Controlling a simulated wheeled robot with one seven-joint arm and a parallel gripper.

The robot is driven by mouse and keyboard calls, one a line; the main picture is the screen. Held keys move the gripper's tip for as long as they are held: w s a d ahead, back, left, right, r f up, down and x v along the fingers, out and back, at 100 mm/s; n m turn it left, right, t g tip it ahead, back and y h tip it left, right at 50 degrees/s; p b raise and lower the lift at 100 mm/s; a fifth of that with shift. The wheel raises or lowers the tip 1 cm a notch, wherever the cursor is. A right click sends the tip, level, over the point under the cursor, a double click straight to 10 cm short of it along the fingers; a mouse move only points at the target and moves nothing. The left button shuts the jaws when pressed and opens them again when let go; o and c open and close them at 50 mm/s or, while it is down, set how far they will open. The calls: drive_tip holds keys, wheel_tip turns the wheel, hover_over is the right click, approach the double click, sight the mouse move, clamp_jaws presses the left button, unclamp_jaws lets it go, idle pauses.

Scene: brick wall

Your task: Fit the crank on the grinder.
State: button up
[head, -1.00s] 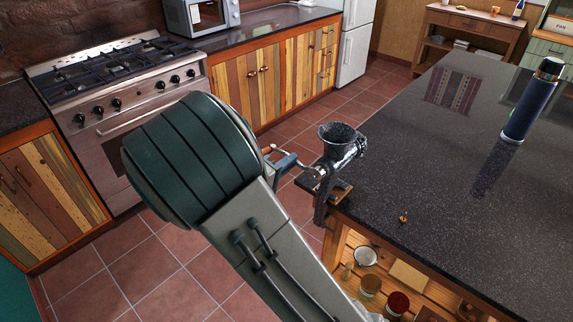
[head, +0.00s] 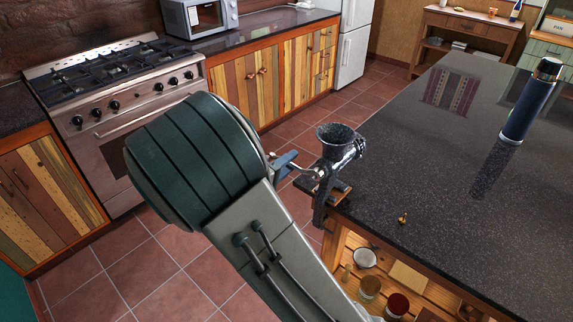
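The grinder (head: 338,150) is a dark speckled metal body with an open hopper on top. It stands upright, clamped at the near left corner of the dark counter. The crank (head: 308,173) is a thin silver bar just left of the grinder. Its end is close to the grinder's side; I cannot tell whether it is seated. My gripper (head: 286,163) shows only in part past my large green arm joint, with its blue-grey fingers at the crank and apparently closed on it. A small brass screw-like piece (head: 403,218) lies on the counter, right of the grinder.
The dark counter (head: 420,160) is mostly bare. A dark blue bottle (head: 530,100) stands at its right. Shelves below the counter hold jars (head: 397,304) and a white pot (head: 364,258). A stove (head: 125,100) stands at the left, with open tiled floor between.

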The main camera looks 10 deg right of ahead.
drive_tip(key=shift+a, duration=0.15)
drive_tip(key=shift+c, duration=0.4)
drive_tip(key=v, duration=0.5)
drive_tip(key=shift+s+a, duration=0.3)
